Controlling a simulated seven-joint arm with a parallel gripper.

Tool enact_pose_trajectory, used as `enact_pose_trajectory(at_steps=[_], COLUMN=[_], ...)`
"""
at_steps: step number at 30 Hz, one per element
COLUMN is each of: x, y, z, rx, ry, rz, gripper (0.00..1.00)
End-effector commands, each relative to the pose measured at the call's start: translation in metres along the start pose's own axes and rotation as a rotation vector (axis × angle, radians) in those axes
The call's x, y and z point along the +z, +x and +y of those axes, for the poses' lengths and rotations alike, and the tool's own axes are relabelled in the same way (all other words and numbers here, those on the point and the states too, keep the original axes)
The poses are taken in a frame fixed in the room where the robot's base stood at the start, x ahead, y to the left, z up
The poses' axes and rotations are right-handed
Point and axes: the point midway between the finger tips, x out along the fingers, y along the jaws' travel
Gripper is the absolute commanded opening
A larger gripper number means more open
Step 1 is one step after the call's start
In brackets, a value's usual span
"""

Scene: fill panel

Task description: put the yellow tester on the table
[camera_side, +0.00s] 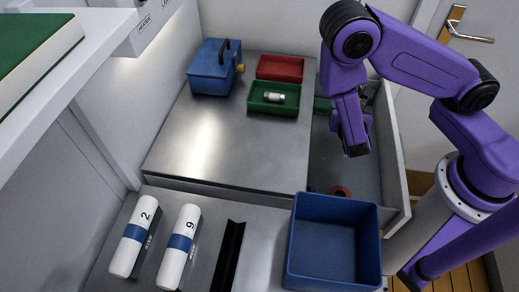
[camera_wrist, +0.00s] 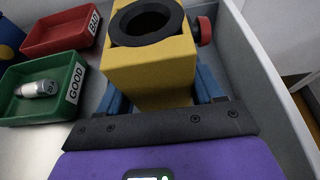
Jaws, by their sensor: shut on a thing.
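The yellow tester (camera_wrist: 145,75) is a yellow block with a black round opening on top and a red knob on its right side. It fills the upper middle of the wrist view. My gripper (camera_wrist: 162,90) is shut on it, with one blue finger on each side. In the side view, my gripper (camera_side: 354,145) points down over the open drawer at the right of the table, and the tester cannot be made out there. The grey metal table (camera_side: 265,150) has a wide bare top.
A red BAD tray (camera_side: 281,68) and a green GOOD tray (camera_side: 261,97) holding a small white cylinder (camera_side: 274,97) stand at the back. A blue case (camera_side: 215,67) is left of them. A blue bin (camera_side: 335,240) and two numbered white tubes (camera_side: 134,237) are in front. The drawer wall (camera_side: 393,150) rises on the right.

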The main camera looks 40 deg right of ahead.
Motion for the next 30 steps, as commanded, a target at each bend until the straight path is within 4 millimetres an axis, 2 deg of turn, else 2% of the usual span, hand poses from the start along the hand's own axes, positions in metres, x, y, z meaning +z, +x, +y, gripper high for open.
enact_pose_trajectory(at_steps=[6,30], x=[0.032,0.131], y=[-0.013,-0.054], z=[0.001,0.001], rx=[0.002,0.002], ry=[0.006,0.005], rz=[0.000,-0.001], gripper=[0.27,0.27])
